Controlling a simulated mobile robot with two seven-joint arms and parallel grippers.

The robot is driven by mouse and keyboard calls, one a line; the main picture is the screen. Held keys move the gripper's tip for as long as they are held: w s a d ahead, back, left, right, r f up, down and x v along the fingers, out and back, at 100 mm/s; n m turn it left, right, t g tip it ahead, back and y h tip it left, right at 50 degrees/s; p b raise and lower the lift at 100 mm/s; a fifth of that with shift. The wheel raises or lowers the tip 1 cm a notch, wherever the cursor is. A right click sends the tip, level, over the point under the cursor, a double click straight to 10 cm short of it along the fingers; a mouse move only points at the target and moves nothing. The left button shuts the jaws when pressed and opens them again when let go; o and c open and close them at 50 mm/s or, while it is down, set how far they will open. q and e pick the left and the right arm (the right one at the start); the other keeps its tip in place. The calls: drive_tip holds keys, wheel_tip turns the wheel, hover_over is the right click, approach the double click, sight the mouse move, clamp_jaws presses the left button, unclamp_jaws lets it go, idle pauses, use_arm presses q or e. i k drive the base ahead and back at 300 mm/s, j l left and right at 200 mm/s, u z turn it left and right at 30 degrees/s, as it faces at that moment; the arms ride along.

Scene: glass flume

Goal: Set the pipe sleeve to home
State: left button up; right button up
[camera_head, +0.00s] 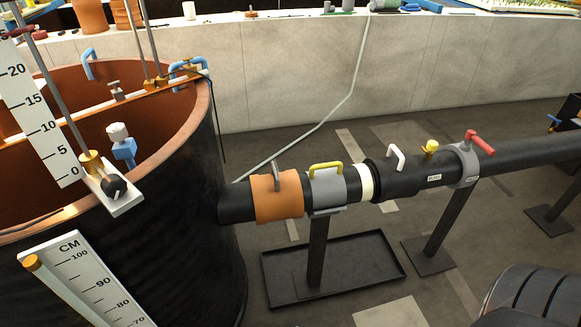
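A black pipe (237,203) runs from the side of the big round tank to the right. A black sleeve (406,180) with a white handle (395,158), a yellow knob (430,147) and a small label sits around the pipe. A cream ring (366,182) shows at its left, then a grey clamp (328,191) with a yellow handle. An orange band (277,197) with a grey lever is around the pipe nearer the tank. A grey collar (463,166) with a red lever (480,142) is at the sleeve's right. Neither gripper is in view.
The tank (150,240) with scales and rods fills the left. Posts hold up the pipe, one over a black floor tray (345,279). A pale wall (300,70) stands behind. A dark ribbed shape (535,300) is at the bottom right; I cannot tell what it is.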

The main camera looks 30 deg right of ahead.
sight(399, 174)
drive_tip(key=z, duration=0.9)
